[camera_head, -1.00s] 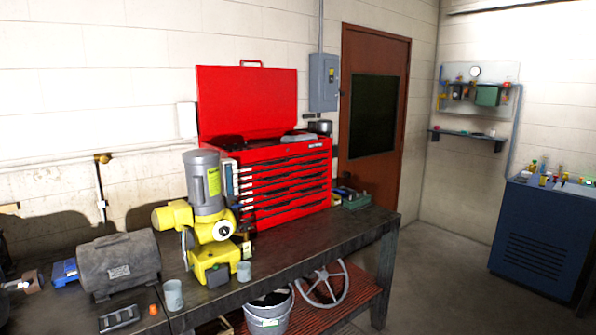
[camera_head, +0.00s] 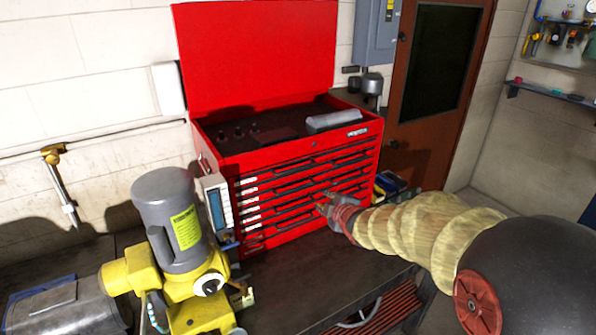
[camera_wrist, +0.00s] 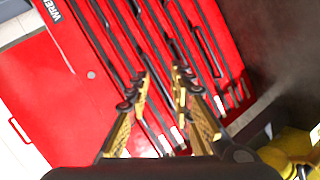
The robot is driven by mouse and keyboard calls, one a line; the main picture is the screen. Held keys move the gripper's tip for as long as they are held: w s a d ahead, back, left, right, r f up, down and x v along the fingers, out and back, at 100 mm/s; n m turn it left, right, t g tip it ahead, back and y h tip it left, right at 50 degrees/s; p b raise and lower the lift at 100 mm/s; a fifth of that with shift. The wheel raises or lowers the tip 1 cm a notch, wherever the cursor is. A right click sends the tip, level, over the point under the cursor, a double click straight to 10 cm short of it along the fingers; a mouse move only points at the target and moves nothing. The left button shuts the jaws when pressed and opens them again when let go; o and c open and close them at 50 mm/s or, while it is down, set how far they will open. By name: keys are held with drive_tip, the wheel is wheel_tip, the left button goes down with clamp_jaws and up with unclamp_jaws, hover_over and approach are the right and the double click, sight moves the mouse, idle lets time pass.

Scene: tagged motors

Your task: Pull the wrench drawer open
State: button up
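The red tool chest (camera_head: 290,165) stands on the bench with its lid up. Its front has several shallow drawers (camera_head: 300,190) with long dark handles, all looking shut. My gripper (camera_head: 323,208) is in front of the lower middle drawers. In the wrist view my gripper (camera_wrist: 160,76) is open, with a gap between its yellow-and-black fingers. The fingertips point at the drawer fronts (camera_wrist: 205,45), which run diagonally there. I cannot tell whether they touch a handle.
A yellow and grey motor unit (camera_head: 180,235) stands left of the chest, with a grey meter-like box (camera_head: 217,203) between. A grey motor (camera_head: 65,308) lies at lower left. The bench (camera_head: 290,290) before the chest is clear.

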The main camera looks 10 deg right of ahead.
sight(297, 188)
drive_tip(key=shift+w+a+f+n+t+y+p, duration=0.3)
drive_tip(key=shift+w+a+f+n+y+p, duration=0.65)
drive_tip(key=shift+w, duration=1.4)
drive_tip(key=shift+w+a+f+n+t+y+p, duration=0.3)
drive_tip(key=shift+w+a+f+n+y+p, duration=0.25)
drive_tip(key=shift+w+a+n+p, duration=1.3)
drive_tip(key=shift+w+a+f+n+t+y+p, duration=0.1)
drive_tip(key=shift+w+a+f+n+t+y, duration=0.45)
drive_tip(key=shift+w, duration=2.3)
drive_tip(key=shift+d+n+g+y, duration=0.25)
drive_tip(key=shift+d+n, duration=0.05)
drive_tip(key=shift+n, duration=0.05)
drive_tip(key=shift+c, duration=1.3)
clamp_jaws()
